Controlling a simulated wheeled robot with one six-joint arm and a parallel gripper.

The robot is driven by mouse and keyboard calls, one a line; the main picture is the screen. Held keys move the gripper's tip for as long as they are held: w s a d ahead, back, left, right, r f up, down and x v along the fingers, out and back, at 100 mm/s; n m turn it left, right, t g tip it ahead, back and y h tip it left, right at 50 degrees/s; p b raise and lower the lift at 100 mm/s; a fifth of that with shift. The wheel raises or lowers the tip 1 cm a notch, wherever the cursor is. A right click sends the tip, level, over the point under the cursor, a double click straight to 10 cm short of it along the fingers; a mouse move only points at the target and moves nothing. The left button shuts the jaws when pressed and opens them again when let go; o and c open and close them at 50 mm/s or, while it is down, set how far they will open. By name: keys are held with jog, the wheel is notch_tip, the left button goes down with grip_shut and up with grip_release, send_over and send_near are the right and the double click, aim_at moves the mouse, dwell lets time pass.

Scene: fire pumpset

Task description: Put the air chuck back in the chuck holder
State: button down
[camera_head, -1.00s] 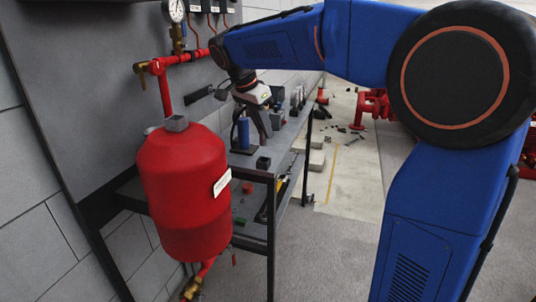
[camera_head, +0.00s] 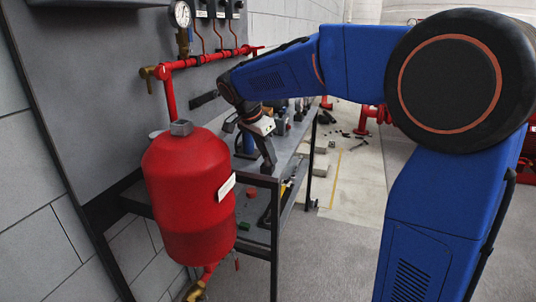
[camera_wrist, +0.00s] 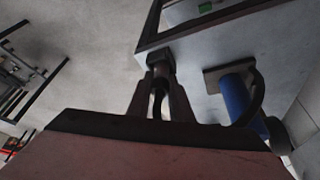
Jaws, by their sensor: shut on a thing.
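My gripper (camera_head: 267,158) points down over the near end of the grey workbench. In the wrist view my gripper (camera_wrist: 160,92) is shut on a slim dark piece, apparently the air chuck (camera_wrist: 158,98), mostly hidden between the fingers. A small dark square block (camera_wrist: 160,60), which looks like the chuck holder, shows just past the fingertips near the bench corner. I cannot tell whether the held piece touches it or sits in it. In the head view my gripper largely covers this spot.
A blue cylinder (camera_wrist: 238,98) on a dark plate stands on the bench beside the fingers, with a dark curved piece near it. A red tank (camera_head: 188,195) stands left of the bench (camera_head: 262,181). Red wall pipes (camera_head: 205,58) run above. Open floor (camera_head: 325,250) lies to the right.

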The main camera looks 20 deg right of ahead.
jog(key=c, duration=1.6)
grip_release()
jog(key=v, duration=1.2)
jog(key=shift+s, duration=0.15)
jog(key=s+d+f+n+t+y, duration=0.1)
jog(key=s+d+f+n, duration=0.2)
jog(key=s+f, duration=0.3)
jog(key=s+d+f+n+t+y, duration=0.1)
jog(key=s+d+f+n, duration=0.3)
jog(key=s, duration=1.1)
jog(key=s+d+f+n+t+y, duration=0.1)
jog(key=s+d+f+n, duration=0.3)
jog(key=s+f, duration=0.5)
jog(key=shift+s+f+n+y, duration=0.15)
jog(key=shift+s+n+y, duration=0.2)
jog(key=shift+n, duration=0.3)
jog(key=shift+s+f+n+y, duration=0.2)
jog(key=shift+s+n, duration=0.25)
jog(key=shift+n, duration=0.2)
